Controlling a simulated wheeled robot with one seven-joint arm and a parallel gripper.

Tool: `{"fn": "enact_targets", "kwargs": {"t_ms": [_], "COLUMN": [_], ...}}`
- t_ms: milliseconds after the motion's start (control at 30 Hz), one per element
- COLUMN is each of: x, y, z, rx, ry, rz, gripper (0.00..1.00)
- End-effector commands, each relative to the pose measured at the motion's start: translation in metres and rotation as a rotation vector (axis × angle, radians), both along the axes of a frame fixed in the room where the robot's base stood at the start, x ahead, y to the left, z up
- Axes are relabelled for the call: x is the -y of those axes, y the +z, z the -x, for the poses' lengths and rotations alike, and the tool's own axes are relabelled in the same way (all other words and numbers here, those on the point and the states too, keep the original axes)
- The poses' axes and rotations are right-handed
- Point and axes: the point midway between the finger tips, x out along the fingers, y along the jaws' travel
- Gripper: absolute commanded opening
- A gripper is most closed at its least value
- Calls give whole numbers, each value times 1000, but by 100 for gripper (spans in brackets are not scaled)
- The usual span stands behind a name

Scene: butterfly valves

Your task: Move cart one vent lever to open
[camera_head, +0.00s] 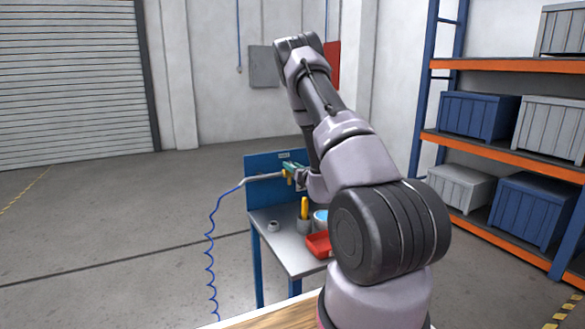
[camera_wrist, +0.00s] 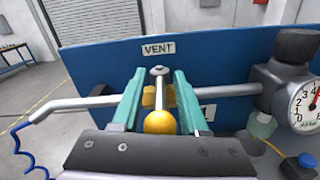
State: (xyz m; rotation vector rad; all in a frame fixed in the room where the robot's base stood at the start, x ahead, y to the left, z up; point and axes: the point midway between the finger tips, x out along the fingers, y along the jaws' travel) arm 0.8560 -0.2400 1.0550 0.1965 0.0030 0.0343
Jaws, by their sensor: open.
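The blue panel (camera_wrist: 95,75) of the cart (camera_head: 263,164) carries a VENT label (camera_wrist: 158,49). Below the label, in the wrist view, a grey pipe (camera_wrist: 85,103) runs across to a valve with a yellow body (camera_wrist: 149,97). The vent lever (camera_wrist: 159,90) is a thin metal bar with a yellow ball knob (camera_wrist: 160,122), its knob end toward the wrist camera. My gripper (camera_wrist: 161,83) has its green fingers open, one on each side of the lever, with gaps showing. In the head view my gripper (camera_head: 292,173) is at the panel, partly hidden by my arm.
A pressure gauge (camera_wrist: 304,104) and dark fitting stand right of the lever. A coiled blue hose (camera_head: 211,240) hangs left of the cart. A red tray (camera_head: 319,244) and a cup with a yellow-handled tool (camera_head: 304,209) sit on the cart top. Shelves stand right; the left floor is clear.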

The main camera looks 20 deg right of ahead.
Motion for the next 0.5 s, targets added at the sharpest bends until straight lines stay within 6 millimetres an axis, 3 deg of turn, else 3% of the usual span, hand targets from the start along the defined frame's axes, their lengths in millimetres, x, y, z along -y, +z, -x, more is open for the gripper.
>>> {"fn": "enact_targets", "kwargs": {"t_ms": [100, 200, 233, 500], "x": [0, 0, 0, 0], "y": [0, 0, 0, 0], "z": [0, 0, 0, 0], "rx": [0, 0, 0, 0], "ry": [0, 0, 0, 0], "rz": [0, 0, 0, 0], "gripper": [43, 5, 0, 0]}}
